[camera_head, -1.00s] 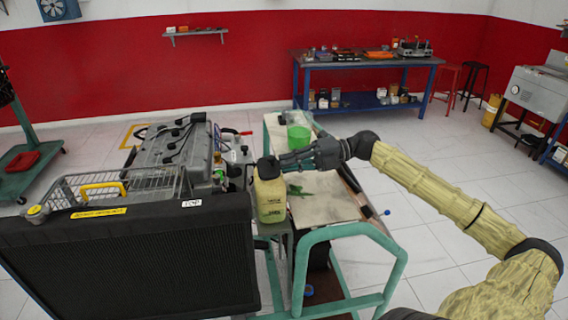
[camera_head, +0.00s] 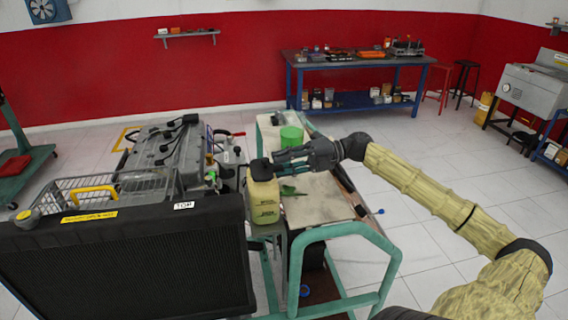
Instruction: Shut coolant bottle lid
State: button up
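The coolant bottle (camera_head: 264,203) is a pale yellow jug standing upright at the near left end of the bench beside the engine. Its black lid (camera_head: 261,169) is at the top of the bottle; whether it sits fully down is too small to tell. My gripper (camera_head: 278,160) reaches in from the right with its dark fingers at the lid's right side, touching or very close to it. The fingers overlap in this view, so their opening is hidden.
The black radiator (camera_head: 125,262) stands at the front left, with the engine (camera_head: 170,150) and a wire basket behind it. A green container (camera_head: 291,136) stands on the bench behind my gripper. A teal tubular frame (camera_head: 345,232) is in front.

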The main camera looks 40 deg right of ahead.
jog(key=v, duration=1.2)
jog(key=shift+d, duration=0.2)
jog(key=shift+a, duration=0.15)
